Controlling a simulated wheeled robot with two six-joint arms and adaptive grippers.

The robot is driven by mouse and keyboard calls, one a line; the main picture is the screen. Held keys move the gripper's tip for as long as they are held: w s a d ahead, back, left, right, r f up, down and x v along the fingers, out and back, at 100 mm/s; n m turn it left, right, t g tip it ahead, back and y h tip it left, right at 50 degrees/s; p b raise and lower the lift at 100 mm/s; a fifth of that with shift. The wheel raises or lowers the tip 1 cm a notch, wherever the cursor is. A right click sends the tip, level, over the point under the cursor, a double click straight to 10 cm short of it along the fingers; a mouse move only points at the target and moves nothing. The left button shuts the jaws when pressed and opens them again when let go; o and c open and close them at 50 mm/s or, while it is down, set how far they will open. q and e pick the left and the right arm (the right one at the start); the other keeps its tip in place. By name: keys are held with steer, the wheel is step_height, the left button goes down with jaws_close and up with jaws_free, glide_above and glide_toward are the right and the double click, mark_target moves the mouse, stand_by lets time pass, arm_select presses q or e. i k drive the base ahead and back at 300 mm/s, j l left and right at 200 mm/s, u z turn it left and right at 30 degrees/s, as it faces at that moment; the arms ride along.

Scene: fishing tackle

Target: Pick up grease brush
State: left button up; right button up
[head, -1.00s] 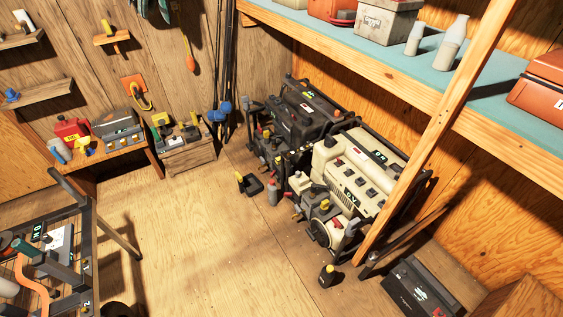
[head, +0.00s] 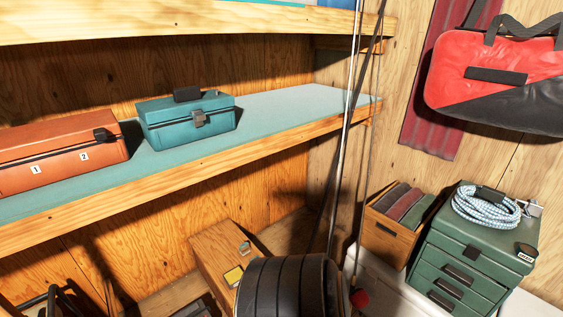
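I see no grease brush that I can make out in the head view. Neither of my grippers is in view. A teal tackle box (head: 186,122) with a dark handle and a metal latch sits shut on the shelf. An orange box (head: 62,155) marked 1 and 2 sits shut to its left. What is inside these boxes is hidden.
A teal-topped wooden shelf (head: 275,108) runs along the wall. Below are a wooden case (head: 222,255) and a black ribbed cylinder (head: 287,287). At right stand a green drawer cabinet (head: 470,262) with coiled rope (head: 487,206) and a small wooden crate (head: 392,240). A red-black bag (head: 505,85) hangs above.

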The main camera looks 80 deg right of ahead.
mark_target(245, 248)
steer(key=z, duration=2.25)
steer(key=i+l+u, duration=0.15)
steer(key=i+u, duration=0.2)
steer(key=i, duration=0.2)
steer(key=i+l+u, duration=0.3)
steer(key=i, duration=0.25)
steer(key=i+l+u, duration=0.35)
steer(key=i+l, duration=0.05)
steer(key=i, duration=0.05)
